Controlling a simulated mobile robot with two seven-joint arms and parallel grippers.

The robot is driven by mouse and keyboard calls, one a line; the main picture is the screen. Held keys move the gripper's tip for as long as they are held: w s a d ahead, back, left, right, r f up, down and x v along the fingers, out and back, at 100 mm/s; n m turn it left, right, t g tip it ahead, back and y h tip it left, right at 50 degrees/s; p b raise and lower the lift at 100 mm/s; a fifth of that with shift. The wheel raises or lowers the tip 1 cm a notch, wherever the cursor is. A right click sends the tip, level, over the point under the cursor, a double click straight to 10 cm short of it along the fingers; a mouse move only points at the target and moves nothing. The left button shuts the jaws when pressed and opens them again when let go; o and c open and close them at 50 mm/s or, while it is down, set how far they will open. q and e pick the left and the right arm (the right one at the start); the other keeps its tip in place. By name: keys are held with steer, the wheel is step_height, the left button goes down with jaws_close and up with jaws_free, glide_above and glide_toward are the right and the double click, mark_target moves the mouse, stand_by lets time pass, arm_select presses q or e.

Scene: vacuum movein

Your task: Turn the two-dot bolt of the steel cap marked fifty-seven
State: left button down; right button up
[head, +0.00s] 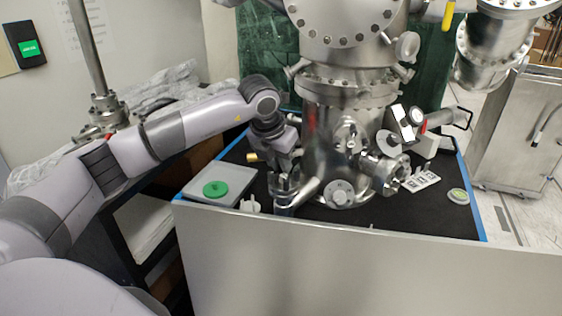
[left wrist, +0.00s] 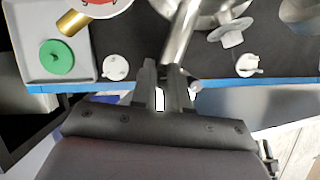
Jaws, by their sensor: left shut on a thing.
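My left gripper (head: 285,194) is low at the left front of the steel chamber (head: 332,150). In the left wrist view its fingers (left wrist: 166,85) are shut on a steel rod-like piece (left wrist: 182,35), which slants up and away; it also shows in the head view (head: 305,190). Its far end cannot be made out. A round steel cap (head: 340,193) faces forward low on the chamber, and a bolted side port (head: 390,174) stands to its right. I cannot read the number fifty-seven or any two-dot mark. My right gripper is not in view.
A grey tray (head: 233,178) holds a green disc (head: 215,189). A small white knobbed piece (head: 249,205) stands beside the tray. White marked cards (head: 421,181) and a small round container (head: 458,196) lie at right. Blue tape edges the black tabletop (head: 440,219).

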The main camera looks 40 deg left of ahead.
arm_select(q)
steer(key=c, duration=1.4)
jaws_free()
steer(key=shift+v, duration=3.65)
steer(key=shift+f, duration=0.1)
